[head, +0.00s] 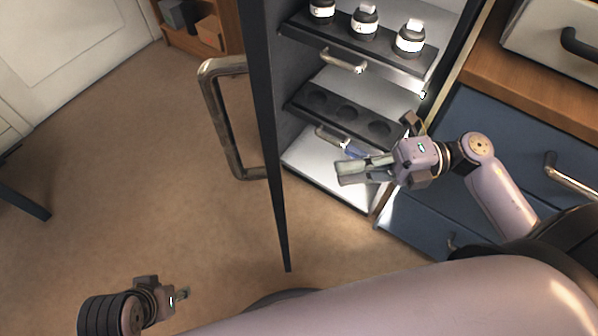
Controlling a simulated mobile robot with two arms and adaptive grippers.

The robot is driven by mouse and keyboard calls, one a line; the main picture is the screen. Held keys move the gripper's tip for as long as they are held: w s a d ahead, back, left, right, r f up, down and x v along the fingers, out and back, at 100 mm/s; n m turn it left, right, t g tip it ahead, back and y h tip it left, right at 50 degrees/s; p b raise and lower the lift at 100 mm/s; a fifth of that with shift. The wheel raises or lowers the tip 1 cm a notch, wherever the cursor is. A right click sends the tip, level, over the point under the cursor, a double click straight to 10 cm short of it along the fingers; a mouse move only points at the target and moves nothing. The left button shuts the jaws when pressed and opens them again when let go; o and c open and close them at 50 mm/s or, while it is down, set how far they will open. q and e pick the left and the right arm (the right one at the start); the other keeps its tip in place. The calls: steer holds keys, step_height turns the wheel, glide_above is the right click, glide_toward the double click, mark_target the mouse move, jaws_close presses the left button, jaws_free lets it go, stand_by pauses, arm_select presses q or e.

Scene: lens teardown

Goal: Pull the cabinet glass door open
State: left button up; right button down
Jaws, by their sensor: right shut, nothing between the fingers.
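The cabinet glass door (264,130) stands swung out from the cabinet and shows nearly edge-on as a dark frame. Its large metal handle (217,120) sticks out on the door's left side. The open cabinet (300,158) shows its shelves to the right of the door. My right gripper (342,173) is shut and empty in front of the lower shelves, right of the door and apart from the handle. My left gripper (186,293) is low at the left, away from the door; its fingers are too small to judge.
A rack with round holes (347,112) is below. Blue drawers (490,150) flank the cabinet on the right. The floor (140,170) left of the door is clear.

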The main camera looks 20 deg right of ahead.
steer(key=w+a, duration=0.1)
steer(key=a, duration=0.8)
steer(key=shift+w, duration=0.25)
